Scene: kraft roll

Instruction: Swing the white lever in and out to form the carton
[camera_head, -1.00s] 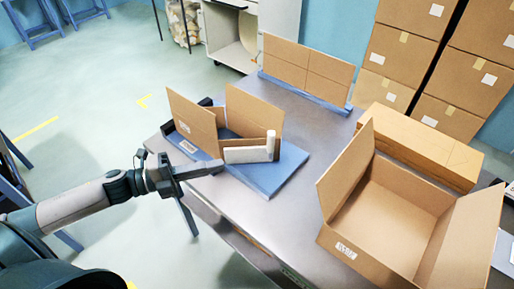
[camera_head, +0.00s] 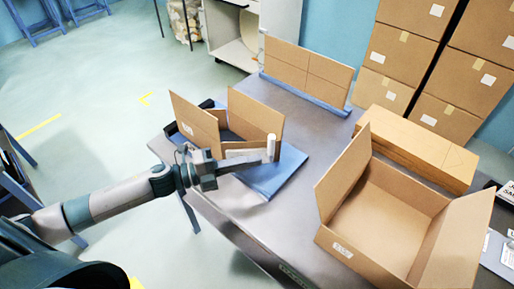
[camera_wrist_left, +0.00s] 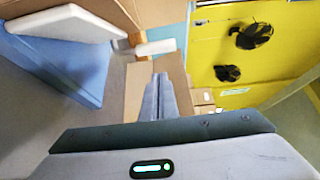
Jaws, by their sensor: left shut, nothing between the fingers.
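The small brown carton (camera_head: 255,112) stands with its panels raised on the blue forming base (camera_head: 287,166) at the table's near left. The white lever (camera_head: 271,147) is at the carton's front, with its upright handle showing and its flat arm partly hidden by my gripper. In the left wrist view, the lever's white plate (camera_wrist_left: 65,24) and round handle (camera_wrist_left: 155,48) lie beyond the fingers. My left gripper (camera_head: 262,157) is shut and empty, its fingertips close to the lever handle; contact cannot be told. The shut fingers also show in the left wrist view (camera_wrist_left: 158,82). My right gripper is out of view.
A large open carton (camera_head: 395,215) stands on the table (camera_head: 235,195) at the right. Flat cardboard (camera_head: 420,147) is stacked behind it. A cardboard sheet (camera_head: 305,70) stands in a blue holder at the back. Stacked boxes (camera_head: 405,45) rise behind the table.

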